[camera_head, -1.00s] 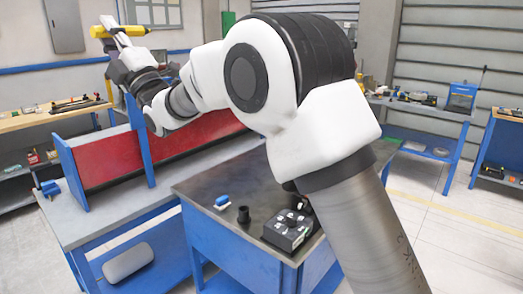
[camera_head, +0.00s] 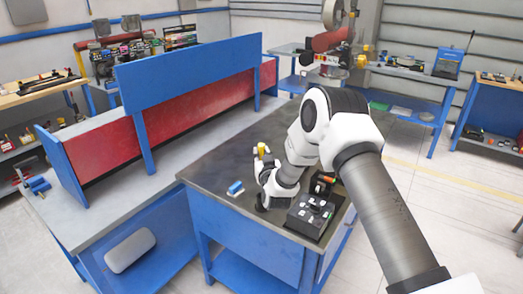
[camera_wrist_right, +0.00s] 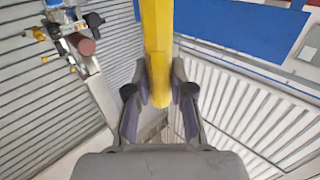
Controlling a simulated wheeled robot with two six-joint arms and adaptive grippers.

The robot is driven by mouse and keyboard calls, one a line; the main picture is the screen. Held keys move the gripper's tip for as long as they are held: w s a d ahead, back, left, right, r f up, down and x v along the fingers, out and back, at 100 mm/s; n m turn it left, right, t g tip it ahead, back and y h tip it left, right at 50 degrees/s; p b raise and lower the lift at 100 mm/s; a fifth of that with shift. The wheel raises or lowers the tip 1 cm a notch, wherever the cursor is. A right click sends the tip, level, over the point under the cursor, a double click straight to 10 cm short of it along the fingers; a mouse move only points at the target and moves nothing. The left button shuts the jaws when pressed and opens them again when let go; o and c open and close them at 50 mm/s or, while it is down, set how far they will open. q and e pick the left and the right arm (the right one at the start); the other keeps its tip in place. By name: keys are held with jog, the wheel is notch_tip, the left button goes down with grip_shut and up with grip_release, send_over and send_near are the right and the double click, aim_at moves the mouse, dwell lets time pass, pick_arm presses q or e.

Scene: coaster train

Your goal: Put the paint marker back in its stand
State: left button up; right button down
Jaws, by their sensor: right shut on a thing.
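The paint marker is a yellow rod (camera_head: 263,148), held by my right gripper (camera_head: 264,157) above the dark tabletop. In the right wrist view the marker (camera_wrist_right: 157,40) runs between the two fingers of the right gripper (camera_wrist_right: 160,85), which are shut on it. In the head view only a short part of the marker shows, so its tilt is hard to judge. A small black holder (camera_head: 261,207), likely the stand, is on the table below the gripper, partly hidden by my right wrist. The marker is apart from it. My left gripper is not in view.
The dark table (camera_head: 215,165) is otherwise mostly clear; a red and blue partition (camera_head: 190,110) stands behind.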

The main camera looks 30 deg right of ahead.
jog(key=shift+s+f+b, duration=0.15)
jog(key=shift+f+b, duration=0.25)
jog(key=shift+f, duration=0.05)
notch_tip(320, 180, down, 4)
jog(key=shift+b, duration=1.25)
jog(key=shift+r, duration=0.1)
jog(key=shift+s+f, duration=0.15)
jog(key=shift+f, duration=0.05)
notch_tip(320, 180, down, 7)
jog(key=b, duration=0.6)
jog(key=shift+r, duration=0.2)
jog(key=c, duration=0.9)
grip_release()
jog(key=shift+c, duration=0.2)
